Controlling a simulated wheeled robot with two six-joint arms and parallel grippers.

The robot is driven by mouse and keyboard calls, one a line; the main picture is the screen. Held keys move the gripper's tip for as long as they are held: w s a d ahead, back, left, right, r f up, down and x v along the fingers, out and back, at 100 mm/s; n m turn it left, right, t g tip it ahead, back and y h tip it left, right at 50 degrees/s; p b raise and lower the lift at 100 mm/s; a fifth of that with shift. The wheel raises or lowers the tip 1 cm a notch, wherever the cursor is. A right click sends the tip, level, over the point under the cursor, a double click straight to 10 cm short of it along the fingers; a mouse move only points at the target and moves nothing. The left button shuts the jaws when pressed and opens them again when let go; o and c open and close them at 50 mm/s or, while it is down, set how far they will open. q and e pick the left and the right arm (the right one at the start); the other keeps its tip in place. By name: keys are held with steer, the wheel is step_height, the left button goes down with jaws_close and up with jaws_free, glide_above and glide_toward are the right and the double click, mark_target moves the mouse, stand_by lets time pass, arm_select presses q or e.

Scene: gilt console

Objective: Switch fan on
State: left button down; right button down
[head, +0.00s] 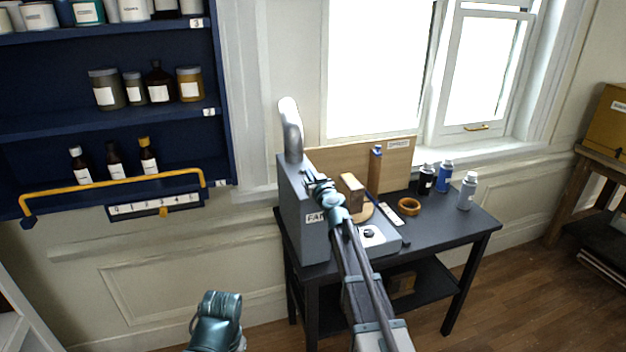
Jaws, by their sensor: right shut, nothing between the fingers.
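A grey box (308,234) labelled "FA…", the rest of the label covered by my arm, stands at the left end of a dark table. A curved silver pipe (291,128) rises from its top. My right gripper (311,178) is shut and empty, at the upper part of the box's front; I cannot tell whether it touches. The gripper and arm hide part of the box front, and any switch there is not clearly visible. A teal part of my left arm shows at the bottom, but its fingers do not.
A blue shelf with a yellow rail (120,181) hangs at left. Windows are behind.

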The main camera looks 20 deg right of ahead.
steer(key=shift+w+f+b, duration=0.1)
steer(key=shift+f+b, duration=0.25)
steer(key=shift+f, duration=0.4)
arm_select(q)
steer(key=shift+f, duration=0.75)
steer(key=shift+r, duration=0.15)
arm_select(e)
steer(key=shift+r, duration=0.1)
steer(key=shift+w+a+p, duration=0.1)
steer(key=shift+p, duration=0.4)
steer(key=g+p, duration=0.2)
steer(key=p, duration=0.1)
steer(key=shift+w+f, duration=0.2)
steer(key=shift+f, duration=0.2)
arm_select(q)
step_height(320, 180, up, 3)
steer(key=shift+r, duration=0.3)
arm_select(e)
steer(key=shift+r, duration=0.1)
